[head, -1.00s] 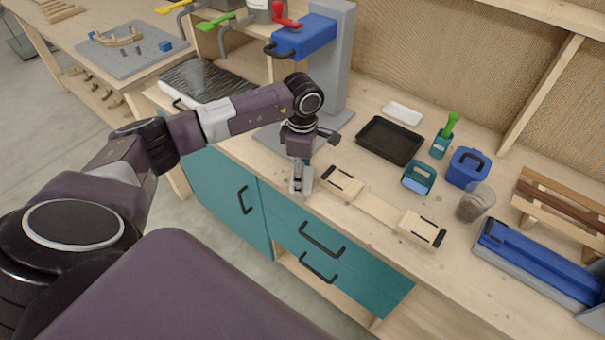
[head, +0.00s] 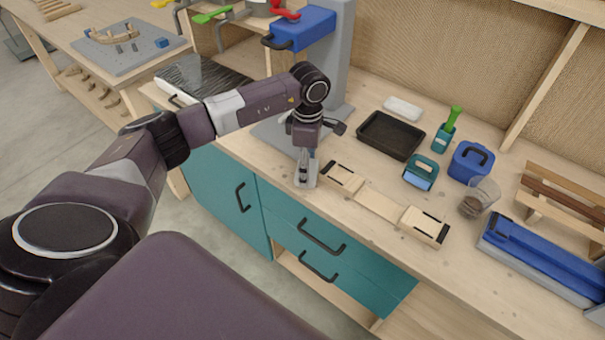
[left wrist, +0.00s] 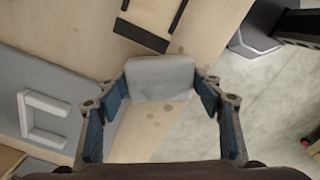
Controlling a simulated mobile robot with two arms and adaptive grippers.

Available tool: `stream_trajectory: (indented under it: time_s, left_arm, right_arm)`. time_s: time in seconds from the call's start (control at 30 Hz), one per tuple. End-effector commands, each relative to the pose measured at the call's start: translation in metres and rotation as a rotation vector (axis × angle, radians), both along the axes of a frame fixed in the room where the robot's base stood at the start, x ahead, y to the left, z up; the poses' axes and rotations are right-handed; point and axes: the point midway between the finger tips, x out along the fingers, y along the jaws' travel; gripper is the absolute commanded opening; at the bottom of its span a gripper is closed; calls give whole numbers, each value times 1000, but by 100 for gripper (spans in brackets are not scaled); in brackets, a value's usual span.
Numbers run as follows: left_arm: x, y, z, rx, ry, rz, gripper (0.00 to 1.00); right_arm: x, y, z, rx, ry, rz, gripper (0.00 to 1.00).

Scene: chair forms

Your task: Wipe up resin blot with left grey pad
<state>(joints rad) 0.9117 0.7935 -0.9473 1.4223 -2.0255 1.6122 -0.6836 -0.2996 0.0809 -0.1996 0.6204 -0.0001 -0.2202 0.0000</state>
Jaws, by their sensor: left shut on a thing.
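My left gripper (head: 306,166) is low over the front edge of the bench, beside the light wooden form. In the left wrist view its fingers (left wrist: 162,92) are shut on a pale grey pad (left wrist: 160,77), which spans the space between them. The pad also shows below the gripper in the head view (head: 306,181); I cannot tell whether it touches the wood. Several brownish spots (left wrist: 152,110) mark the wood around the pad in the wrist view. I cannot tell which is the resin blot and which are knots. My right gripper is not in view.
The wooden form (head: 378,203) lies right of the gripper. Behind it are a black tray (head: 391,136), a teal holder (head: 420,172), a blue container (head: 470,162) and a clear cup (head: 479,197). A grey press with a blue head (head: 302,31) stands close behind my arm.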

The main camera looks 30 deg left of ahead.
Motion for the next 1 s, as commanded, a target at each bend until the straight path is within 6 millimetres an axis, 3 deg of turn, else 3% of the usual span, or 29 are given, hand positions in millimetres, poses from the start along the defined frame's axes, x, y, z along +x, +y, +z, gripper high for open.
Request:
stream_trajectory:
  time_s: [0.2, 0.43, 1.0]
  left_arm:
    - [15, -2, 0, -1, -1, -1, 41]
    - [16, -2, -2, -2, -4, -2, 41]
    - [-26, 2, -4, 1, 4, -2, 41]
  right_arm:
    - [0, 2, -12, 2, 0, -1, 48]
    - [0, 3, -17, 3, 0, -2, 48]
    - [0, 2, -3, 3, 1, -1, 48]
